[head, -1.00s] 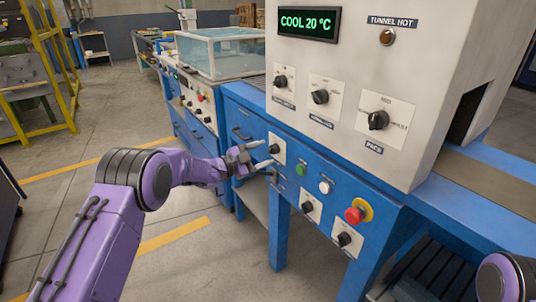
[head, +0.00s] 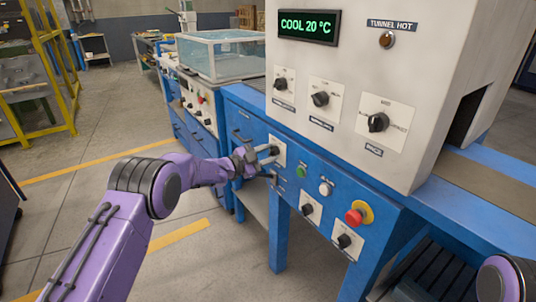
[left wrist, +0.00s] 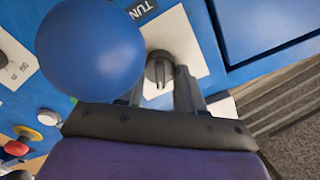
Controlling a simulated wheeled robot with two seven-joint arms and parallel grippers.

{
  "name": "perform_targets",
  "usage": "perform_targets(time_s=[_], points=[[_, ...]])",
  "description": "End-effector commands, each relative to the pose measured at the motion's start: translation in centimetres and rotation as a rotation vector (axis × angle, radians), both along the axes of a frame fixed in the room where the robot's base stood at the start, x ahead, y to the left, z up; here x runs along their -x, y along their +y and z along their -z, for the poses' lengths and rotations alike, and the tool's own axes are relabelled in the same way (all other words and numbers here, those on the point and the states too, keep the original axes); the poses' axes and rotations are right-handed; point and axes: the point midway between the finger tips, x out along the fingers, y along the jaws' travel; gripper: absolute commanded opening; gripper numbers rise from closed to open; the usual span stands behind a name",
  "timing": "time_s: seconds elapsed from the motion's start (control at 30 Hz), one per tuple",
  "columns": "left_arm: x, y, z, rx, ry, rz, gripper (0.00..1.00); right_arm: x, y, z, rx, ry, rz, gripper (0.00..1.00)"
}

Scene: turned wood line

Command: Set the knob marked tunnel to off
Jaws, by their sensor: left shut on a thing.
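The tunnel knob is black, on a white plate (head: 279,143) at the upper left of the blue front panel. My left gripper (head: 268,154) reaches the plate from the left and is shut on this knob. In the left wrist view one finger stands right of the knob; the other is partly hidden behind a large blue ball (left wrist: 90,48). I cannot read the knob's setting. My right gripper is out of view; only part of that arm shows at the bottom right.
Near the knob are a green button (head: 300,171), a white button (head: 326,188), a red stop button (head: 355,216) and two more black knobs (head: 308,208). The display (head: 308,27) reads COOL 20 °C. The "TUNNEL HOT" lamp (head: 387,39) sits above.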

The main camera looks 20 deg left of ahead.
Motion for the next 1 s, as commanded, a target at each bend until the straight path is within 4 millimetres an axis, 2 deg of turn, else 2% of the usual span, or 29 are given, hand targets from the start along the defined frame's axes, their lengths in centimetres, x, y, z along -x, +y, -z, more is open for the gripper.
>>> perform_targets(time_s=[0.27, 0.6, 1.0], points=[[0.0, 0.0, -0.2, 0.136, 0.109, 0.001, 0.07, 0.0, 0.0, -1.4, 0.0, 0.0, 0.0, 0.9], [0.0, 0.0, -0.1, 0.388, 0.306, 0.0, 0.07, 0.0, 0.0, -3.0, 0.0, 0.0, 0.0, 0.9], [0.0, 0.1, 0.0, 0.651, 0.512, 0.0, 0.07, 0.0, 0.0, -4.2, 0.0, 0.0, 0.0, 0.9]])
